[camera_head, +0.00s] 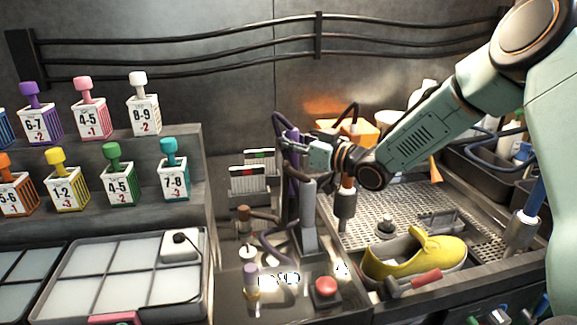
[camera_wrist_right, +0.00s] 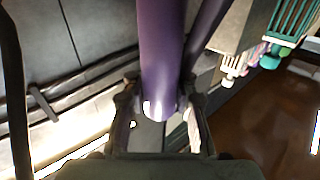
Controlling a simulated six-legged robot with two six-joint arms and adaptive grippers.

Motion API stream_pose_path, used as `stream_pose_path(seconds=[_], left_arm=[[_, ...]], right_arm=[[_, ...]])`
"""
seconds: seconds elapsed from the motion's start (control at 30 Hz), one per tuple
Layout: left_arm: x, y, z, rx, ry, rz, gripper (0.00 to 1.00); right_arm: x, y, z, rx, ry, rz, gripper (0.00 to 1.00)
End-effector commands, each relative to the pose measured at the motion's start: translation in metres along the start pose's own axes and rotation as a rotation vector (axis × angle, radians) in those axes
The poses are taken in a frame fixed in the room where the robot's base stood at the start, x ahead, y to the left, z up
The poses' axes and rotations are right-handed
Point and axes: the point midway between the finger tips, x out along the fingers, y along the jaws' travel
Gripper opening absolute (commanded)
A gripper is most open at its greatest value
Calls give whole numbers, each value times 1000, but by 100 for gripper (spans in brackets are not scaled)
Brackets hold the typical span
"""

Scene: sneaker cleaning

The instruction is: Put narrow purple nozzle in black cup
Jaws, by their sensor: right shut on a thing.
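My right gripper (camera_head: 294,146) reaches in from the right in the head view, above the sink's left edge. It is shut on a purple nozzle (camera_head: 291,162), which stands roughly upright behind the fingers and is partly hidden. In the right wrist view the purple tube (camera_wrist_right: 160,55) runs down between the two fingers of the gripper (camera_wrist_right: 162,112). A dark upright shape below the gripper merges with the nozzle and shadows; I cannot tell whether it is the black cup. My left gripper is not in view.
A grey post (camera_head: 308,225) stands just below the gripper. A yellow shoe (camera_head: 415,257) lies in the perforated sink (camera_head: 385,205), with a red-handled tool (camera_head: 414,284) in front. A red button (camera_head: 326,287) is nearby. Numbered bottles stand on the left shelf (camera_head: 80,205).

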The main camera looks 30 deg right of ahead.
Motion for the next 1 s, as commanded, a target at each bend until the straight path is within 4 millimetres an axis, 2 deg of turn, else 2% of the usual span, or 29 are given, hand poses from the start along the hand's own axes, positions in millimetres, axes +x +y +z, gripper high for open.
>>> stream_pose_path(seconds=[0.17,0.4,0.77,0.8,1.0], left_arm=[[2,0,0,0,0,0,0],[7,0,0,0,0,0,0],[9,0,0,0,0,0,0],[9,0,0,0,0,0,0],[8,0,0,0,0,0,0]], right_arm=[[0,0,12,0,1,0,0],[0,0,42,0,1,0,0],[0,0,45,0,2,0,0],[0,0,46,0,1,0,21],[0,0,45,0,1,0,38]])
